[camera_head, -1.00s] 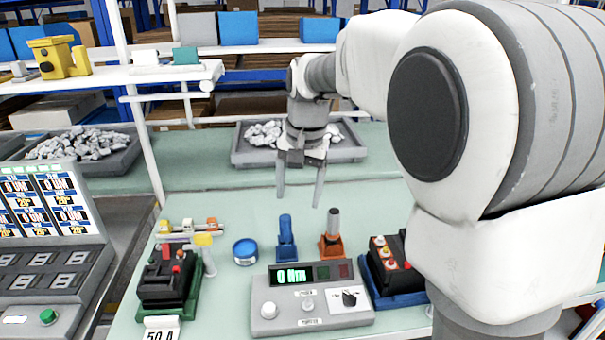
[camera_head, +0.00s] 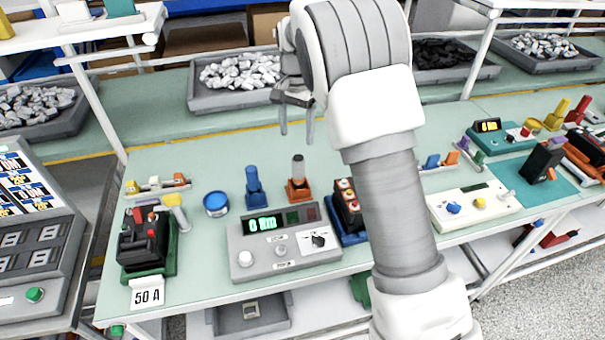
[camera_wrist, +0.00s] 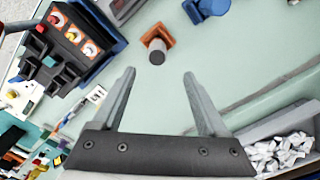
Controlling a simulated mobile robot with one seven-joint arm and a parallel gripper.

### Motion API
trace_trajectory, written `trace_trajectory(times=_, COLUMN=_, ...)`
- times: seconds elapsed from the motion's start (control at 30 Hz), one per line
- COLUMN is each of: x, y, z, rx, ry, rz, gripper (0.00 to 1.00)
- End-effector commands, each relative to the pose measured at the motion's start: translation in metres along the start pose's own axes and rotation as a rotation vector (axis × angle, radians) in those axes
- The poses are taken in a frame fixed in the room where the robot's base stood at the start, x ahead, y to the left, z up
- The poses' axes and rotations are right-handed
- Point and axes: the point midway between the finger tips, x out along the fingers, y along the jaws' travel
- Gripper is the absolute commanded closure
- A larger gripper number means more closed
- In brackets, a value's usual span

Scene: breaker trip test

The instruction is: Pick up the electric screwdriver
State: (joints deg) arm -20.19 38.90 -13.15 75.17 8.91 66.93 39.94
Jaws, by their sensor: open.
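A dark-grey cylindrical tool (camera_head: 298,168) stands upright in an orange holder (camera_head: 299,190) on the green bench; it looks like the electric screwdriver. The wrist view shows the tool's round grey top (camera_wrist: 157,52) above its orange holder (camera_wrist: 150,36). A blue upright piece (camera_head: 253,182) stands to its left, so I cannot be fully sure which is the screwdriver. My gripper (camera_head: 297,136) is open and empty, behind and above the grey tool in the head view. In the wrist view, the tool lies beyond the fingertips (camera_wrist: 160,74), between their lines, not touched.
A grey meter box (camera_head: 285,245) stands in front of the tools. A black breaker on a blue base (camera_head: 345,215) is close on the right. A blue round tin (camera_head: 216,203) is on the left. A grey tray of metal parts (camera_head: 235,75) lies behind.

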Motion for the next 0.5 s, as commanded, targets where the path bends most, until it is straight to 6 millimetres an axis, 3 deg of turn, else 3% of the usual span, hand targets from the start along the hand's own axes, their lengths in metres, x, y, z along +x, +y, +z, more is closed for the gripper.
trace_trajectory(times=0.03, x=0.014, y=0.001, z=0.001, rx=0.0, ry=-0.003, rz=0.004, gripper=0.23)
trace_trajectory(times=0.3, x=0.07, y=0.001, z=0.001, rx=-0.001, ry=-0.002, rz=0.003, gripper=0.23)
trace_trajectory(times=0.5, x=0.09, y=0.001, z=0.0, rx=0.0, ry=-0.001, rz=0.0, gripper=0.23)
